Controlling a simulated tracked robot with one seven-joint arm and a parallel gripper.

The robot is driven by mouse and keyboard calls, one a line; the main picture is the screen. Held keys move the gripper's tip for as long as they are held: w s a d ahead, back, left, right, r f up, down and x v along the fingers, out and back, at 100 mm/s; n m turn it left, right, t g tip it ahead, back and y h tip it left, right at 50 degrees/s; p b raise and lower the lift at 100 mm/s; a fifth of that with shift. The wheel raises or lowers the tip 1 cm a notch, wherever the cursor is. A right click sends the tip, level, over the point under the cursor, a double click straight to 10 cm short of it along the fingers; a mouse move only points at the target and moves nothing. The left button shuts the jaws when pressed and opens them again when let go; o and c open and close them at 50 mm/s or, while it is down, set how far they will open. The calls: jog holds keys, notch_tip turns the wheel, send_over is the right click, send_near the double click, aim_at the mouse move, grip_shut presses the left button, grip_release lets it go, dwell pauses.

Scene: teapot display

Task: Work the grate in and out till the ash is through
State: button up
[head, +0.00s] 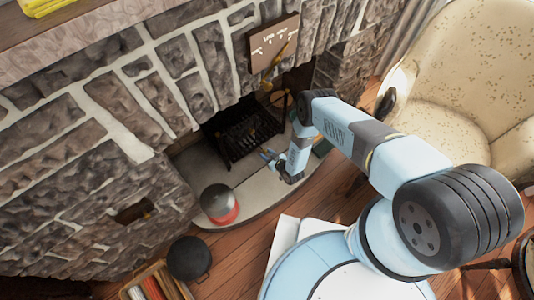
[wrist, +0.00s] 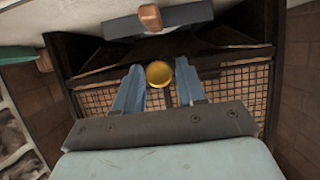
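The black grate (head: 243,133) sits in the fireplace opening, just beyond my gripper (head: 267,155) in the head view. In the wrist view the dark frame with a mesh front (wrist: 235,88) fills the space ahead of my gripper (wrist: 160,70). A round yellow knob (wrist: 159,74) shows between my two blue fingers. The fingers stand apart, with a gap on each side of the knob. I cannot tell how deep the knob sits between them. No ash can be made out.
A grey bar with a brown knob (wrist: 150,17) lies beyond the grate in the wrist view. A black round pot (head: 188,258) is on the floor. An armchair (head: 460,95) stands right.

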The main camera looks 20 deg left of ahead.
jog(key=shift+o, duration=1.4)
jog(key=shift+w, duration=0.15)
jog(key=shift+r, duration=0.1)
jog(key=v, duration=1.3)
jog(key=shift+s+d, duration=0.2)
jog(key=shift+d, duration=0.1)
jog(key=shift+c, duration=0.5)
